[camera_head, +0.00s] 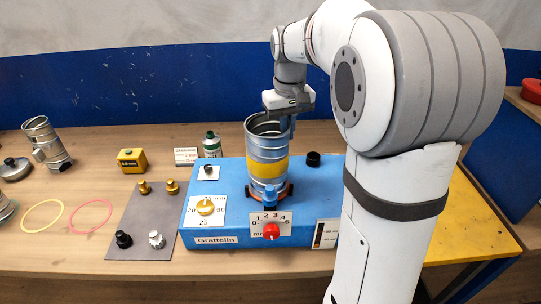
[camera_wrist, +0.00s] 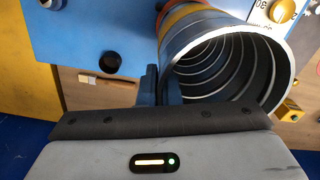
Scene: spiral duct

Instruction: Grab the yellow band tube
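The yellow band tube (camera_head: 266,165) is a grey ribbed metal duct with a yellow band around its middle. It stands upright on the blue box, open end up. In the wrist view I look into the open mouth of the tube (camera_wrist: 225,70). My gripper (camera_head: 286,126) is over the tube's right rim, pointing down. In the wrist view the two fingers of my gripper (camera_wrist: 160,87) are close together at the rim, one on each side of the wall, and look shut on it. The fingertips are partly hidden.
The blue box (camera_head: 215,175) carries a yellow dial (camera_head: 206,207), a red knob (camera_head: 271,231) and a black knob (camera_head: 313,159). A green bottle (camera_head: 212,145), a yellow block (camera_head: 132,160) and another metal duct (camera_head: 46,143) stand left. Two rings lie on the table's left.

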